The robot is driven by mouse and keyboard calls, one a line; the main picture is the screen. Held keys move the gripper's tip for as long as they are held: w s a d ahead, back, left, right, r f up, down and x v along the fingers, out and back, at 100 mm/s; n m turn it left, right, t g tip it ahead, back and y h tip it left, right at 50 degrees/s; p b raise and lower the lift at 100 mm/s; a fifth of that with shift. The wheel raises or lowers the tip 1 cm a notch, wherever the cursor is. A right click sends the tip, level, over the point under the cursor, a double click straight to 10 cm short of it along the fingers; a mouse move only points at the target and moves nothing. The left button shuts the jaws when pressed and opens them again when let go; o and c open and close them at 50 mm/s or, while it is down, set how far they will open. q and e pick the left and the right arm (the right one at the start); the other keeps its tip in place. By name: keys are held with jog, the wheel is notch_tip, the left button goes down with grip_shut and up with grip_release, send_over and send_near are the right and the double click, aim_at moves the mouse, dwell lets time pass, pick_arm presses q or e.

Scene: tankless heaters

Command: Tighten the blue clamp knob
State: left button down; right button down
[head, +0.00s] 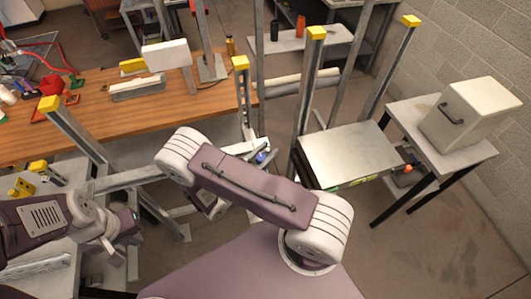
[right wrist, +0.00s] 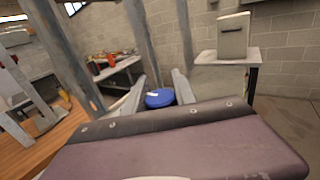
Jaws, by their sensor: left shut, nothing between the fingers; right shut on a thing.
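The blue clamp knob (right wrist: 160,98) is round and sits between the two grey fingers of my right gripper (right wrist: 158,92) in the right wrist view. The gripper is shut on it. In the head view the knob (head: 261,157) is a small blue spot just beyond my right arm, near the foot of a grey post. My arm and the fingers hide much of it there. My left gripper (head: 115,252) is at the lower left of the head view, shut and empty, well apart from the knob.
Grey upright posts with yellow caps (head: 316,33) stand around the knob. A grey metal box (head: 347,153) is to its right. A cream box with a handle (head: 472,113) stands on a side table. A wooden bench (head: 100,118) fills the left. Open floor (head: 445,240) lies at the right.

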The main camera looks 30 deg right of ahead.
jog(key=shift+s+a+m+g+y+b, duration=0.1)
jog(key=shift+s+m+g+y+b, duration=0.5)
jog(key=shift+m+g, duration=1.7)
jog(key=shift+s+m+g+y+b, duration=0.2)
jog(key=shift+m+g+b, duration=0.95)
jog(key=shift+g, duration=2.1)
jog(key=shift+s+a+m+g+y+b, duration=0.1)
jog(key=shift+s+m+g+y+b, duration=0.35)
jog(key=shift+m+g, duration=1.9)
jog(key=shift+s+g, duration=0.1)
jog(key=shift+g, duration=0.4)
jog(key=c, duration=1.1)
grip_release()
jog(key=shift+o, duration=0.4)
jog(key=shift+d, duration=0.1)
